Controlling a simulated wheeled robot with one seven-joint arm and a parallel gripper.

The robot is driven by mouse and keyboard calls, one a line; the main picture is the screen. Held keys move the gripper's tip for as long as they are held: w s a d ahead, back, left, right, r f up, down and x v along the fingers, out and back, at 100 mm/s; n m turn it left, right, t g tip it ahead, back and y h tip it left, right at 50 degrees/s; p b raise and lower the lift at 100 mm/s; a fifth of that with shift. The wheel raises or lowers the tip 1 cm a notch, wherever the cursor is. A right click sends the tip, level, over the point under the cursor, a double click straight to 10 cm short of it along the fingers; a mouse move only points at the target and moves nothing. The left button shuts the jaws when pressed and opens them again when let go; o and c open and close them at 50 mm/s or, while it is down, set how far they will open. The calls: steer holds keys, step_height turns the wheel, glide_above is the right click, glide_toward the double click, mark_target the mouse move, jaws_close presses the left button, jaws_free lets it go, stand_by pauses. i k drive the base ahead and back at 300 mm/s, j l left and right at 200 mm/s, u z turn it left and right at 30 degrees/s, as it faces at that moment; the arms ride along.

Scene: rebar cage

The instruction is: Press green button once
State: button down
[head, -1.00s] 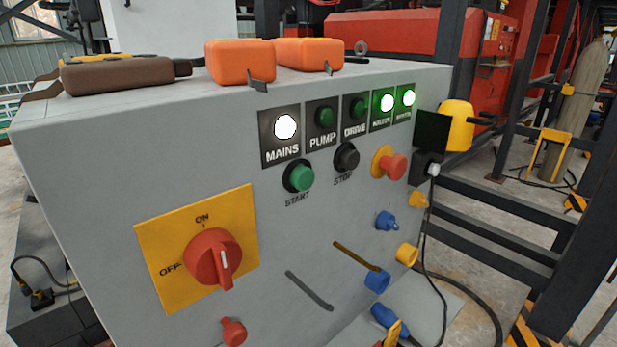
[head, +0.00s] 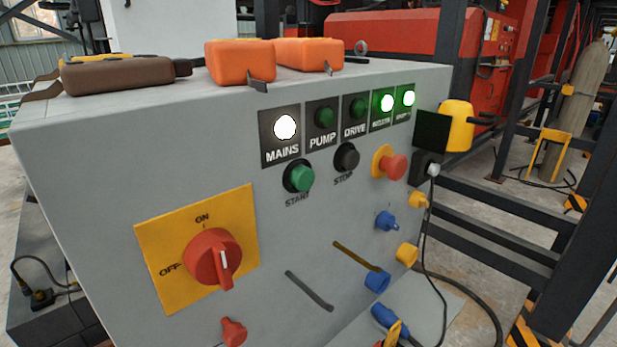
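The green button (head: 302,178), labelled START, sits on the front of a grey control cabinet (head: 95,185). It stands out from a dark ring and nothing touches it. Above it are indicator lamps: the MAINS lamp (head: 285,127) glows white, the PUMP lamp (head: 325,116) and DRIVE lamp (head: 358,107) are dark green, and two lamps at the right (head: 387,102) glow. My gripper is not in the head view.
Beside the green button are a black STOP button (head: 347,157) and a red mushroom button (head: 394,166) on yellow. A red rotary switch (head: 213,257) sits lower left. Coloured sockets (head: 377,281) protrude lower right. Orange cases (head: 240,62) lie on top.

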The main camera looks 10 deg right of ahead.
mark_target(302, 177)
steer(key=j+z, duration=0.15)
steer(key=z, duration=1.5)
steer(key=k+j, duration=0.95)
steer(key=k, duration=0.1)
